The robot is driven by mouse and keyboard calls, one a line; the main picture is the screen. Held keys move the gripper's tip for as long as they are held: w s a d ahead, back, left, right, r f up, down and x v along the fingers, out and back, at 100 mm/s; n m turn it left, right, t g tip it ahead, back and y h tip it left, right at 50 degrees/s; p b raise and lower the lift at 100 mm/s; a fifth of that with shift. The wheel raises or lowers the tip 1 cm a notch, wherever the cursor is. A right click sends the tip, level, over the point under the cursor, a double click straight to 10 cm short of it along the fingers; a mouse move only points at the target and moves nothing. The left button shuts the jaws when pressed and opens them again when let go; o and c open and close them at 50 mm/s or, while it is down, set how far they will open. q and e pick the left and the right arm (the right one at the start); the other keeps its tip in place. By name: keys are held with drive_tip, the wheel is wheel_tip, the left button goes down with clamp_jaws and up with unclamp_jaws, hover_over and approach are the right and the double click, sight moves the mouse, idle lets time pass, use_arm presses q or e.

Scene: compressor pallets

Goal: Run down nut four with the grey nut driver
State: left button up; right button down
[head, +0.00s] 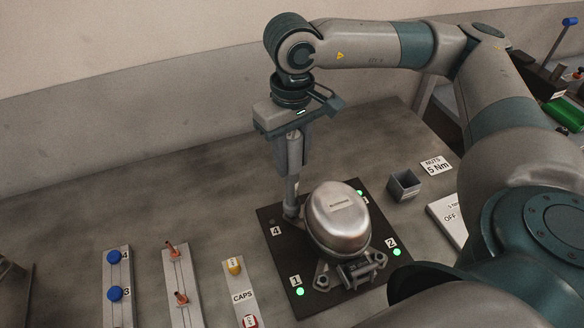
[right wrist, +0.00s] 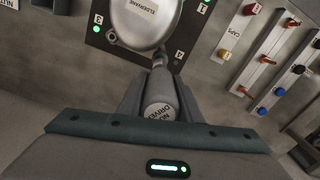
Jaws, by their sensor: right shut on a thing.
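My right gripper (head: 291,152) is shut on the grey nut driver (head: 291,188), which stands close to upright. In the right wrist view the driver (right wrist: 161,112) shows its lettered end between the fingers. Its lower tip is at the corner marked 4 of the dark pallet (head: 276,250), beside the silver compressor (head: 337,218). Nut four is hidden under the tip, and I cannot tell whether they touch. Green lamps glow by 1, 2 and 3; the lamp spot by 4 (head: 272,222) is dark. My left gripper is not in view.
Racks with blue knobs (head: 115,293), orange-brown pieces (head: 181,298) and caps (head: 235,266) stand at the front left. A small grey bin (head: 404,186) and a "NUTS 5 Nm" sign (head: 436,165) are right of the pallet. The bench behind left is clear.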

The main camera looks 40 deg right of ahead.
sight(292, 147)
drive_tip(key=shift+f+b, duration=0.9)
drive_tip(key=shift+b, duration=0.25)
idle(2.9)
drive_tip(key=shift+s+d+f+b, duration=0.2)
drive_tip(key=shift+f+b, duration=0.15)
drive_tip(key=shift+f, duration=0.1)
idle(1.3)
drive_tip(key=shift+r, duration=0.1)
drive_tip(key=shift+w+r, duration=0.2)
drive_tip(key=shift+r, duration=0.35)
drive_tip(key=shift+s+a+r+p, duration=0.1)
drive_tip(key=shift+a+r+p, duration=0.1)
drive_tip(key=shift+r+p, duration=0.85)
drive_tip(key=shift+r, duration=1.2)
